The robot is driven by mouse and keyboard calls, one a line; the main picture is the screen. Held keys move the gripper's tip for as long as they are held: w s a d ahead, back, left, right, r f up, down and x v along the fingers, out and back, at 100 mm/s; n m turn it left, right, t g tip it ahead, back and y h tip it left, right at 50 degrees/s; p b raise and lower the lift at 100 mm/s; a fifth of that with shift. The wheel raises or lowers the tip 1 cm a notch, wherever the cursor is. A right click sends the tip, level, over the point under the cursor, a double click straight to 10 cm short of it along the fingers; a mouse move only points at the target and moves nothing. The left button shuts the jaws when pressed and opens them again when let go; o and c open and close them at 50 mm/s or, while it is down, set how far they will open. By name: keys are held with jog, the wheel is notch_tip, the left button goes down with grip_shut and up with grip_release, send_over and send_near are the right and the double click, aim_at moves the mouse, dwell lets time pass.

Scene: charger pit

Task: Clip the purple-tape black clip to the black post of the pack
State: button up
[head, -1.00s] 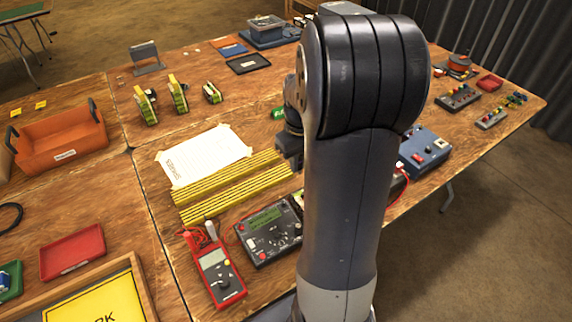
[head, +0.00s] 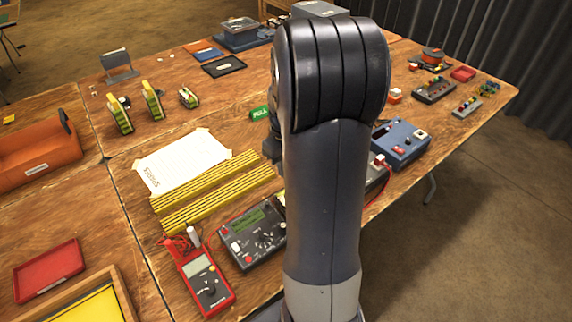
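I cannot make out the purple-tape black clip or the pack's black post in the head view. My own arm stands upright across the middle and hides part of the table. Only a small dark part near my gripper (head: 272,148) shows at the arm's left edge, above the table beyond the striped strips. Its fingers cannot be made out. A dark charger-like box with a green screen (head: 250,234) sits just left of my arm's lower part, its right end hidden. A red lead (head: 377,182) shows at my arm's right side.
A red multimeter (head: 205,280), yellow-black striped strips (head: 215,196) and a white sheet (head: 182,162) lie left of my arm. A blue box (head: 401,143) stands to the right, near the table edge. An orange bin (head: 38,158) and a red tray (head: 48,268) are farther left.

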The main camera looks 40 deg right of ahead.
jog(key=shift+f+b, duration=2.35)
jog(key=shift+f, duration=1.15)
jog(key=shift+f, duration=0.15)
jog(key=o, duration=0.8)
jog(key=shift+o, duration=0.2)
jog(key=shift+o, duration=1)
jog(key=shift+r+p, duration=3.15)
jog(key=shift+r, duration=0.6)
